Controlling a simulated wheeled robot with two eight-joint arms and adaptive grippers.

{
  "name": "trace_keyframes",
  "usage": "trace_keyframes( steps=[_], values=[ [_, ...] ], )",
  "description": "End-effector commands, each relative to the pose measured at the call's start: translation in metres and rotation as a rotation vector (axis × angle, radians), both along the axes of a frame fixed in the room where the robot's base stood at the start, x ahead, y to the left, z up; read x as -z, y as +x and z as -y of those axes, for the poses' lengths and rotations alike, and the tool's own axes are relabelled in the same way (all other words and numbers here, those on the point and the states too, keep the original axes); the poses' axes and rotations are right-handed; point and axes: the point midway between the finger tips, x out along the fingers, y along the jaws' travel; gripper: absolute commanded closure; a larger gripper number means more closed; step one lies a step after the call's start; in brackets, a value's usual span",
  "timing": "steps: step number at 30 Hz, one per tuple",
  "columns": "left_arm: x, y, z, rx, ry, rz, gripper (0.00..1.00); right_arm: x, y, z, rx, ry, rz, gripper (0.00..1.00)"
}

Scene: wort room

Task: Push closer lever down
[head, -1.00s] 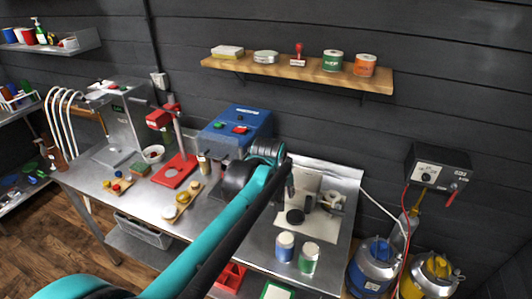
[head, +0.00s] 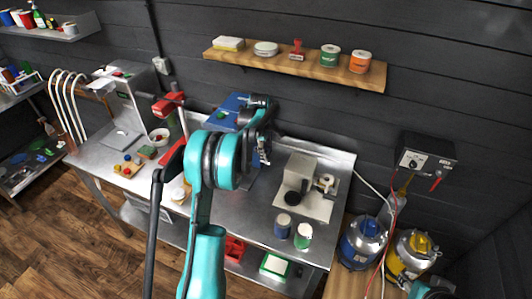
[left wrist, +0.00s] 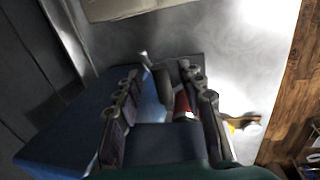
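The blue machine (head: 222,112) stands at the back of the steel bench, partly hidden by my left arm. My left gripper (head: 264,150) is at its right side, above the bench. In the left wrist view, the blue housing (left wrist: 65,130) fills the lower left. The left fingers (left wrist: 160,85) are spread apart. A dark grey rounded part (left wrist: 163,86) and a red cylindrical part (left wrist: 182,104) show between them, the red one close to the right finger. I cannot tell whether either is the closer lever or is touched.
A red stand press (head: 170,104) is left of the blue machine. A grey device (head: 298,172) on a pale board and two jars (head: 283,225) (head: 303,236) stand on the right of the bench. A wooden shelf (head: 290,68) hangs above. Blue and yellow canisters (head: 362,242) (head: 410,254) stand at the right.

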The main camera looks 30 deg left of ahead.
Motion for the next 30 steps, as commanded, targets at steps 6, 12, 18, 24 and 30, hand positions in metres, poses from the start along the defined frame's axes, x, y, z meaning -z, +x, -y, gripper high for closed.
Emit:
trace_keyframes(
  steps=[6,12,18,24,30],
  values=[
    [0.029,0.006,-0.001,0.001,0.000,0.000,0.61,-0.001,0.000,0.000,0.000,0.000,0.000,0.60],
    [0.037,0.007,-0.001,0.001,0.000,0.001,0.61,-0.001,0.000,0.000,0.000,0.000,0.000,0.60],
    [0.037,0.007,0.000,0.002,0.000,0.001,0.66,-0.001,0.000,0.000,0.000,0.000,0.000,0.60],
    [0.037,0.007,-0.001,0.002,0.000,0.001,1.00,-0.001,0.000,0.000,0.000,0.000,0.000,0.60],
    [0.036,0.007,-0.001,0.002,0.000,0.001,1.00,-0.001,0.000,0.000,0.000,0.000,0.000,0.60]
  ],
)
